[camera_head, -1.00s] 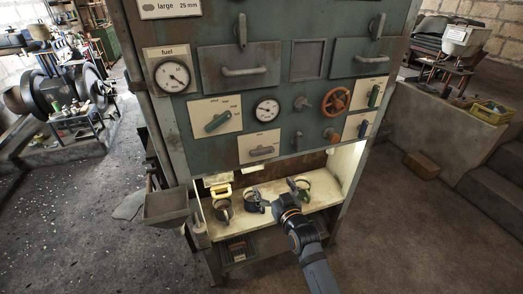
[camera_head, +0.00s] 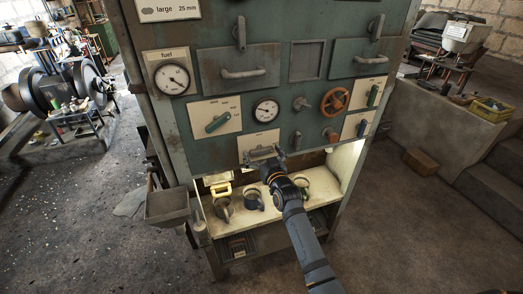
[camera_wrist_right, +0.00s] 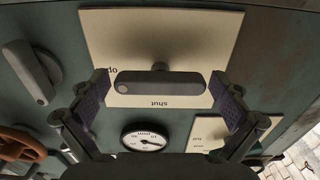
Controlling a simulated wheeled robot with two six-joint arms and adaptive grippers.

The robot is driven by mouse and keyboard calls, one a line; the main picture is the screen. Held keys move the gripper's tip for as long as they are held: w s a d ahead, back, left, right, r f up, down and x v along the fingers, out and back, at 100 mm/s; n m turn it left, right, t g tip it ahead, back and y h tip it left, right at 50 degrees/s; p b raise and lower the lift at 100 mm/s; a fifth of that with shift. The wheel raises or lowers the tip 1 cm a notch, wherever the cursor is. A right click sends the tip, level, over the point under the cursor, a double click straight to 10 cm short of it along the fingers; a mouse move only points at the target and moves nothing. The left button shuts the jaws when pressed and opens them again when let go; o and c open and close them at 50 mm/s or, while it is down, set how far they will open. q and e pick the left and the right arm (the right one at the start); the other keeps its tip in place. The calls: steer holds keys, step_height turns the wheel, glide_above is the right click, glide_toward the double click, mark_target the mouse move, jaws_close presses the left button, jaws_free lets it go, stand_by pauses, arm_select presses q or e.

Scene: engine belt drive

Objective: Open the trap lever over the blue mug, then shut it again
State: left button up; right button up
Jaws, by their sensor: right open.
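The trap lever (camera_head: 262,152) is a grey bar on a cream plate low on the green panel, above the shelf. In the right wrist view the lever (camera_wrist_right: 160,84) lies level across its plate (camera_wrist_right: 170,35), alongside the inverted word "shut". My right gripper (camera_head: 268,163) is at the lever in the head view. In the right wrist view the gripper (camera_wrist_right: 160,95) is open, with one finger beyond each end of the lever and small gaps. The dark blue mug (camera_head: 252,202) stands on the lit shelf below. My left gripper is not in view.
A grey mug (camera_head: 223,210) and a green mug (camera_head: 302,187) stand either side of the blue one. A green lever (camera_head: 217,121), a gauge (camera_head: 266,111) and an orange handwheel (camera_head: 335,101) are close by on the panel. A grey hopper (camera_head: 167,206) juts out at the left.

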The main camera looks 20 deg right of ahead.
steer(key=shift+c, duration=0.3)
steer(key=c, duration=0.9)
steer(key=shift+c, duration=0.2)
steer(key=shift+n, duration=0.3)
steer(key=n+b, duration=0.2)
steer(key=n, duration=0.1)
steer(key=shift+f, duration=0.1)
steer(key=n+b, duration=0.1)
steer(key=n, duration=0.3)
steer(key=n+b, duration=0.1)
steer(key=n, duration=0.4)
steer(key=shift+n, duration=0.4)
steer(key=shift+n+b, duration=0.6)
steer(key=shift+n, duration=1.6)
